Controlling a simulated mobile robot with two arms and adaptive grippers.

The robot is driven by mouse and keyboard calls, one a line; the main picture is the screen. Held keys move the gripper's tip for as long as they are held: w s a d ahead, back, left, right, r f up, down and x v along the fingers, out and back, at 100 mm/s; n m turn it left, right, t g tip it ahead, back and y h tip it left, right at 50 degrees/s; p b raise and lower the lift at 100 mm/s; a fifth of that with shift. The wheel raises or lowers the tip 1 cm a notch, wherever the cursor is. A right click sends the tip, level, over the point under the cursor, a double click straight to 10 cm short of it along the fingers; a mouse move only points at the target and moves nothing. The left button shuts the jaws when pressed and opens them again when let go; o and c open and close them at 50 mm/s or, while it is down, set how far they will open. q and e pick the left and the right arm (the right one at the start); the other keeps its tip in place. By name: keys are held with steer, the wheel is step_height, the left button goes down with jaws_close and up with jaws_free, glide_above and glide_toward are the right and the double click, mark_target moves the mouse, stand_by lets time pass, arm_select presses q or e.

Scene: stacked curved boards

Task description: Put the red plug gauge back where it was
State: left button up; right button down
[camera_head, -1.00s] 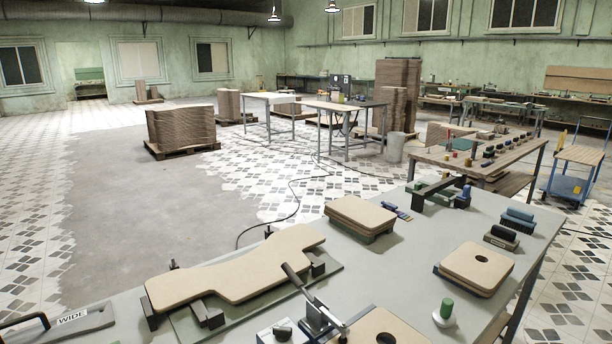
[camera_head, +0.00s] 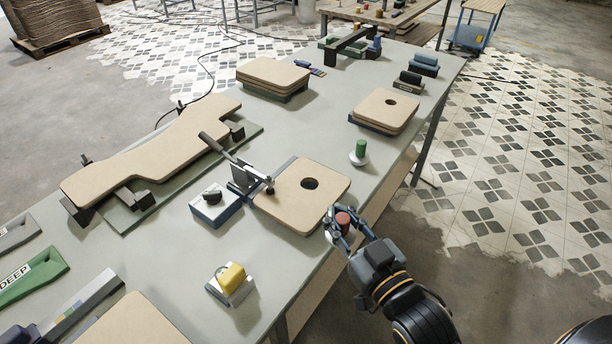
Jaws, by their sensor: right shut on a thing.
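The red plug gauge (camera_head: 343,219) shows as a small red top between the fingers of my right gripper (camera_head: 340,226). The gripper is shut on it, by the near edge of the grey table (camera_head: 185,245), right of and in front of a tan board with a dark round hole (camera_head: 283,203). The fingers hide the gauge's lower part. A green plug gauge (camera_head: 361,148) stands upright on a white round base farther back. A yellow-topped piece (camera_head: 232,276) sits on a metal block toward the front. My left gripper is out of view.
A toggle clamp (camera_head: 246,176) stands at the holed board, beside a block with a black knob (camera_head: 212,197). A long curved board (camera_head: 150,155) lies on a fixture at left. Tabletop around the green gauge is bare.

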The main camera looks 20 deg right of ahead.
steer(key=w+a+r+n+g+y, duration=0.1)
steer(key=w+a+r+n+y, duration=0.1)
steer(key=r, duration=0.7)
steer(key=shift+w+a+n+g+y, duration=0.35)
steer(key=shift+w+n+y, duration=0.45)
steer(key=shift+w+y, duration=0.7)
steer(key=shift+s, duration=0.25)
steer(key=w+d+f, duration=0.2)
steer(key=w+f, duration=1)
steer(key=w, duration=0.1)
steer(key=shift+w+d+f+b, duration=0.3)
steer(key=shift+w+d+b, duration=0.05)
steer(key=shift+d+b, duration=0.1)
